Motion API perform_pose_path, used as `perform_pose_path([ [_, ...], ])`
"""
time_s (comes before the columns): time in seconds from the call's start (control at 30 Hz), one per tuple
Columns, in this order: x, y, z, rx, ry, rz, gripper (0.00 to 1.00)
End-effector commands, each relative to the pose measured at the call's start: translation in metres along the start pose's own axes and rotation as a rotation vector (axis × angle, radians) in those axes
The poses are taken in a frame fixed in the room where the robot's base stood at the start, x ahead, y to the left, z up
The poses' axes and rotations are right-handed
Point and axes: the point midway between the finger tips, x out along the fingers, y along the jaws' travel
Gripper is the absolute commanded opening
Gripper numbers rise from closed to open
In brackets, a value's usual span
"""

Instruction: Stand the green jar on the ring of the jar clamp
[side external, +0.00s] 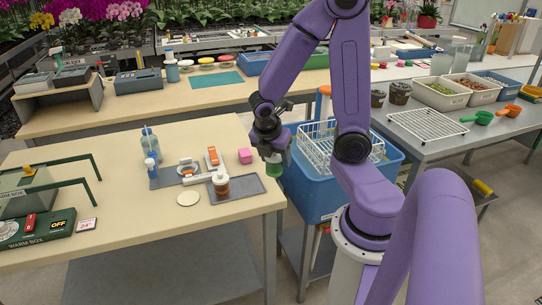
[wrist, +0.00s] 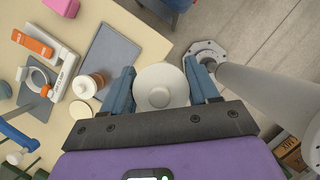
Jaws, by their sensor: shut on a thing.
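My gripper (side external: 270,148) is shut on the green jar (side external: 275,170) and holds it upright near the right edge of the wooden table. In the wrist view the jar's pale round lid (wrist: 160,88) lies between the two blue fingers of my gripper (wrist: 162,88), and the green body is hidden beneath it. The jar clamp (side external: 211,162) stands on the table to the left, with an orange lever and a white body. Its ring (side external: 186,170) looks empty; the ring also shows in the wrist view (wrist: 37,77).
An amber jar (side external: 221,185) stands by a grey tray (side external: 254,188), between the clamp and my gripper. A pink block (side external: 245,155), a cream disc (side external: 188,198) and a blue bottle (side external: 151,146) are nearby. A blue tub (side external: 310,195) with a white rack is right of the table.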

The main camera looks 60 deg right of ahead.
Motion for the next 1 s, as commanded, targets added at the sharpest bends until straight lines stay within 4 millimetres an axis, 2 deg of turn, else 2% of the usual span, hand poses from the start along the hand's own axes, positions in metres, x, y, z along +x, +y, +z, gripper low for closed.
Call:
perform_pose_path([
  [0.3, -0.005, -0.008, -0.002, -0.002, 0.0, 0.0, 0.24],
  [0.47, -0.007, 0.007, -0.005, -0.042, 0.001, 0.018, 0.24],
  [0.57, -0.008, 0.03, -0.01, -0.108, 0.001, 0.045, 0.24],
  [0.77, -0.011, 0.093, -0.016, -0.296, 0.001, 0.123, 0.24],
  [1.0, -0.012, 0.163, -0.013, -0.514, 0.001, 0.214, 0.24],
])
